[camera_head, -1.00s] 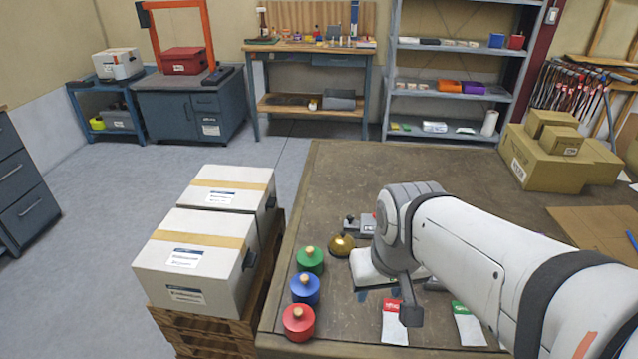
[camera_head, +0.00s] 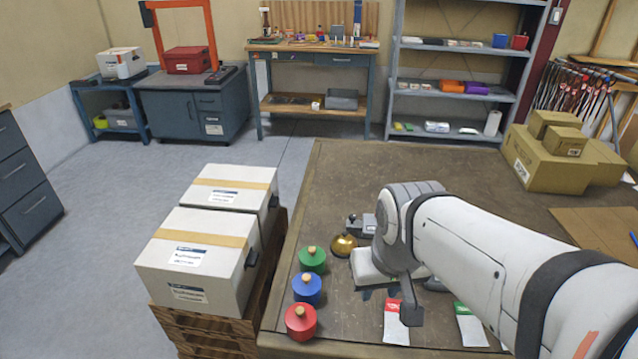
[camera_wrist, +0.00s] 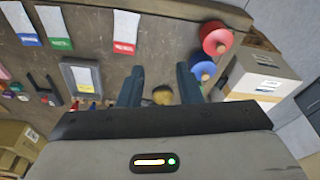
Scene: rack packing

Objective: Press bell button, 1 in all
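The bell (camera_head: 344,245) is a gold dome with a small knob on top, standing on the brown worktable (camera_head: 330,170) just left of my gripper (camera_head: 378,293). In the wrist view the gold bell (camera_wrist: 162,95) shows beyond and between the two dark fingers, its lower part hidden by the gripper body. My gripper (camera_wrist: 160,82) is open, with a clear gap between the fingers and nothing held. The fingers appear apart from the bell.
Green (camera_head: 312,260), blue (camera_head: 307,288) and red (camera_head: 300,321) knobbed pots stand in a row left of my gripper. Labelled packets (camera_head: 397,325) lie in front. The table's far middle is clear.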

